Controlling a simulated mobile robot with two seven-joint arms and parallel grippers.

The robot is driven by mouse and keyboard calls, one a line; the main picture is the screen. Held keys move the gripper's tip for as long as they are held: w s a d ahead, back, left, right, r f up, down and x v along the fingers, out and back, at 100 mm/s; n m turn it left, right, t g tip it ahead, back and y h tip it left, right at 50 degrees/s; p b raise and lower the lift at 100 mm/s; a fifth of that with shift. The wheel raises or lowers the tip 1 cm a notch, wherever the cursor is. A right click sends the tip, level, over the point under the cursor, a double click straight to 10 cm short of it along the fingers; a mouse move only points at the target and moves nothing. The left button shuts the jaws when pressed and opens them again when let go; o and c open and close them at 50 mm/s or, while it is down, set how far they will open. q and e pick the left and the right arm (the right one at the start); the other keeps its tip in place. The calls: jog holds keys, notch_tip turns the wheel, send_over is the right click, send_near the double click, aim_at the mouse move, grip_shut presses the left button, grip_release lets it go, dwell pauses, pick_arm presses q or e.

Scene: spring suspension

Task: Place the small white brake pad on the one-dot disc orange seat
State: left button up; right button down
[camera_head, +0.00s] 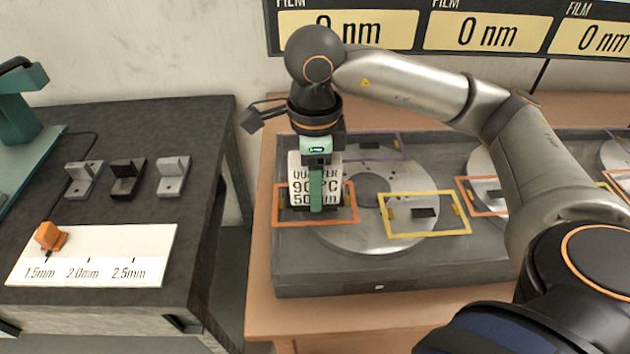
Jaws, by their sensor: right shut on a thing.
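My right gripper (316,200) is shut on a white block with dark printed text, which I take to be the small white brake pad (298,178). The gripper points down over the orange-outlined seat (346,219) at the left of the nearest metal disc (363,240). The pad overlaps the outline in the picture; I cannot tell whether its underside touches the seat. The gripper hides part of the pad and the seat's middle. The disc's dot marking is not readable. My left gripper is not in view.
The same disc has a yellow outline (425,234) and a purple one (398,157). Further discs (480,163) lie right, partly behind my right arm. On the dark left table (105,204) are several small brackets (173,176) and an orange piece (50,237) on a scale card (150,240).

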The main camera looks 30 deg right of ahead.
jog(key=shift+f, duration=0.15)
jog(key=shift+c, duration=1.3)
grip_release()
jog(key=shift+r, duration=0.2)
notch_tip(320, 180, up, 12)
jog(key=shift+p, duration=1.15)
jog(key=shift+c, duration=0.3)
